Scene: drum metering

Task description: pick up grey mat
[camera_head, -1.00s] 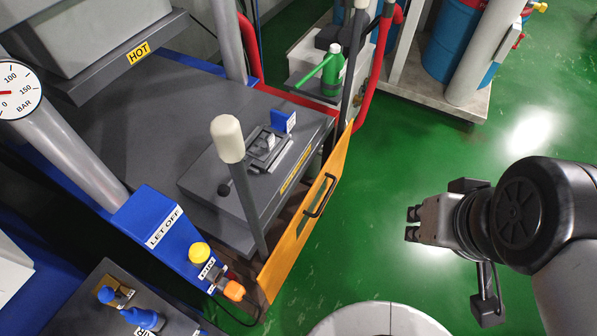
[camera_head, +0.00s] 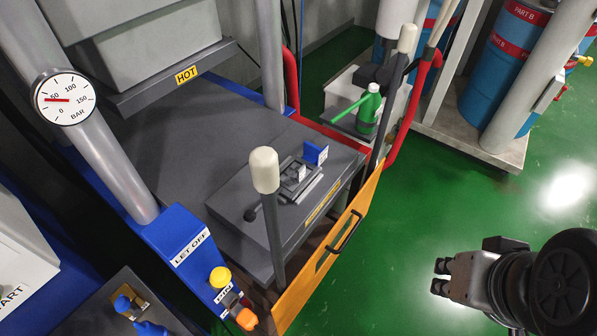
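I cannot pick out a separate grey mat with certainty. A dark grey slab (camera_head: 232,198) lies on the press's grey bed and carries a small grey framed plate (camera_head: 290,188) with a blue tag (camera_head: 315,154). My gripper (camera_head: 440,277) is at the lower right, over the green floor, pointing left. Its two dark fingertips stand apart with nothing between them. It is well to the right of the press and touches nothing.
An orange gate (camera_head: 325,262) with a black handle stands along the press's right side, between white-capped posts (camera_head: 265,170). Green floor (camera_head: 420,200) is open between.

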